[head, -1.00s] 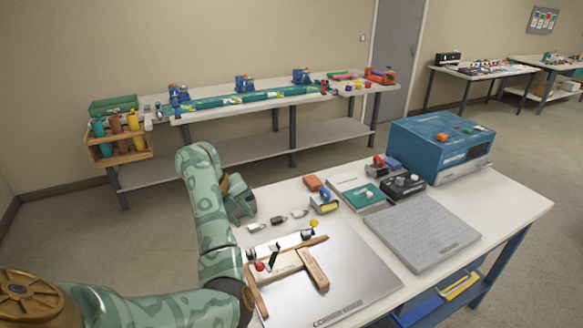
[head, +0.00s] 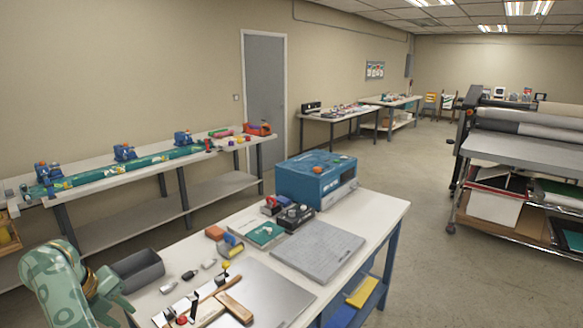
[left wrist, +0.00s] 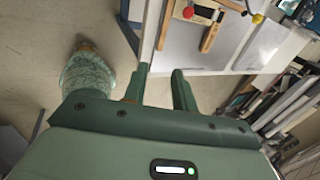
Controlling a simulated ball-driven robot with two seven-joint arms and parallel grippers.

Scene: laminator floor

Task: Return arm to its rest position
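My left arm shows at the lower left of the head view, a green patterned link with its wrist end bent beside the near table's left edge. My left gripper (left wrist: 160,68) shows clearly in the left wrist view. Its two green fingers stand apart with nothing between them. The near table's edge and a wooden T-shaped piece (left wrist: 210,31) lie beyond the fingertips. In the head view the wooden piece (head: 233,307) lies on a grey metal plate (head: 270,290). My right gripper is not in view.
The near table carries a grey bin (head: 139,271), small parts, a grey textured slab (head: 315,252) and a blue machine (head: 312,182). A long bench (head: 90,209) stands along the wall at left. A large roller machine (head: 525,150) is at right. Floor between is clear.

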